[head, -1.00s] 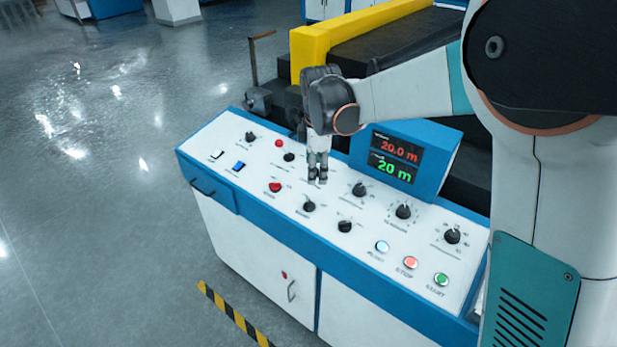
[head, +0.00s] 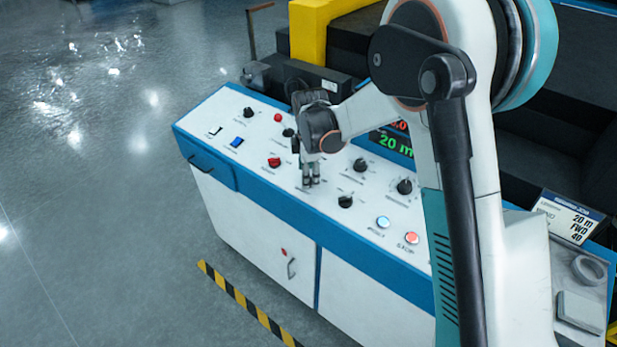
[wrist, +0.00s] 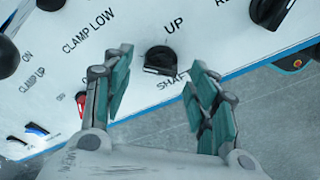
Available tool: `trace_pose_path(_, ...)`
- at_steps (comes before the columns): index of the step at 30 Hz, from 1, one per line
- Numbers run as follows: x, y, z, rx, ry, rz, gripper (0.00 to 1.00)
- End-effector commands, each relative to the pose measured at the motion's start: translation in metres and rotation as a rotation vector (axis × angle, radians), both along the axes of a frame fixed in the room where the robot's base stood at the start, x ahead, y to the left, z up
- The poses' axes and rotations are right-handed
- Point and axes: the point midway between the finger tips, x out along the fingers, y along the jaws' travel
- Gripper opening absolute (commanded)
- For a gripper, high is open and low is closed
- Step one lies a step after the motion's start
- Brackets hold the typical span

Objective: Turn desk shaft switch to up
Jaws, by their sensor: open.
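The shaft switch (wrist: 162,60) is a black rotary knob on the white sloping panel. In the wrist view "UP" is printed on one side of it and a partly hidden "SHAFT" on the other. My gripper (head: 311,182) points down over the panel in the head view and hides this knob there. In the wrist view my gripper (wrist: 157,62) is open, with one teal-padded finger on each side of the knob. The fingers look apart from it; I cannot tell whether they touch it. The knob's exact pointing is hard to read.
Another black knob (wrist: 271,12) and a red switch (wrist: 81,103) lie near the gripper. In the head view a further black knob (head: 346,201), a pale blue button (head: 383,222) and a red button (head: 411,238) are to the right. The display (head: 395,143) stands behind.

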Motion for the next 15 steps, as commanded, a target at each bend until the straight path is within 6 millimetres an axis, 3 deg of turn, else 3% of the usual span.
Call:
trace_pose_path(6,0.0019,0.0001,-0.0143,0.0,0.0,0.0,0.53)
trace_pose_path(14,0.0018,0.0,-0.015,0.0,0.0,0.0,0.53)
trace_pose_path(15,0.0017,0.0,-0.0149,0.0,0.0,0.0,0.49)
